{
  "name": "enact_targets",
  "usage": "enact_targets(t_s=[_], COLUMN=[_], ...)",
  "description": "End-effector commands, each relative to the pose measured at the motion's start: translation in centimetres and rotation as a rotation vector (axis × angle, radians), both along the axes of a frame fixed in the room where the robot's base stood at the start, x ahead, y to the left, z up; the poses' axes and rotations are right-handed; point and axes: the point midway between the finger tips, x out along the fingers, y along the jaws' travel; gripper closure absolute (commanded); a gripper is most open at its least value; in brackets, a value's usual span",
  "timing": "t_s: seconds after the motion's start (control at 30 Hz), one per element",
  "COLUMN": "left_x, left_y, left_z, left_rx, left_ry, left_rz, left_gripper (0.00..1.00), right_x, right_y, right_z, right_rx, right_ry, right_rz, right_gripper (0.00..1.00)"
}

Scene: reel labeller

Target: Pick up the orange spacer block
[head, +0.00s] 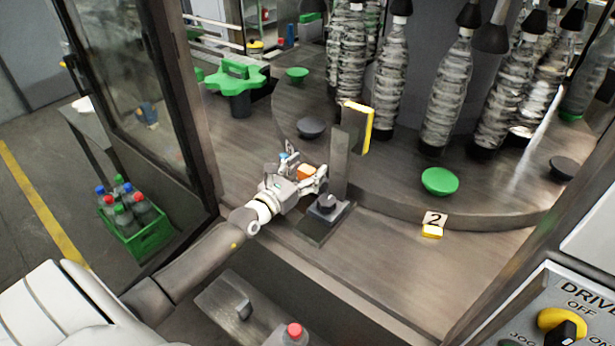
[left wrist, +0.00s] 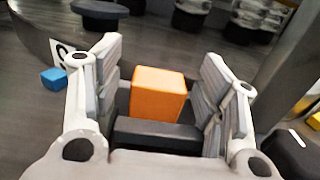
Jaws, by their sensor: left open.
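The orange spacer block (head: 307,172) is on the grey metal deck beside a dark upright post, partly hidden by my left gripper in the head view. In the left wrist view the orange block (left wrist: 158,95) stands between the two fingers, with visible gaps on both sides. My left gripper (head: 306,166) is open around the block; its fingers also show in the left wrist view (left wrist: 160,90). A dark bar in front of the palm covers the block's lower edge. My right gripper is not in view.
A blue block (left wrist: 53,78) lies left of the fingers. A post with a yellow-edged plate (head: 367,130) and a black knob (head: 327,204) stand close right of the gripper. A yellow block (head: 432,231) sits at label 2. Bottles stand on the turntable behind.

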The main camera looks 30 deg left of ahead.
Motion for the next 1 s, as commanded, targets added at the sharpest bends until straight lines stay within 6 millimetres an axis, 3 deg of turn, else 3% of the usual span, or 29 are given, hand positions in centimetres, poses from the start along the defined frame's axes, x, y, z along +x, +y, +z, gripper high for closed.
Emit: enact_targets(t_s=[0.27, 0.7, 1.0], left_x=[0.23, 0.22, 0.37], left_y=[-0.02, 0.01, 0.17], left_z=[-0.06, 0.02, 0.41], left_rx=[0.001, 0.001, 0.001], left_ry=[0.001, -0.001, -0.002], left_rz=[0.000, 0.000, 0.000], left_gripper=[0.35, 0.87, 0.87], right_x=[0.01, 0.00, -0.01], right_y=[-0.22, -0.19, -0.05], right_z=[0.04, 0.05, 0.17], right_rx=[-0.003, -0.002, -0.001], right_ry=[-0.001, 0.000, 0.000], right_rz=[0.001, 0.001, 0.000], right_gripper=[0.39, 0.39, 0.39])
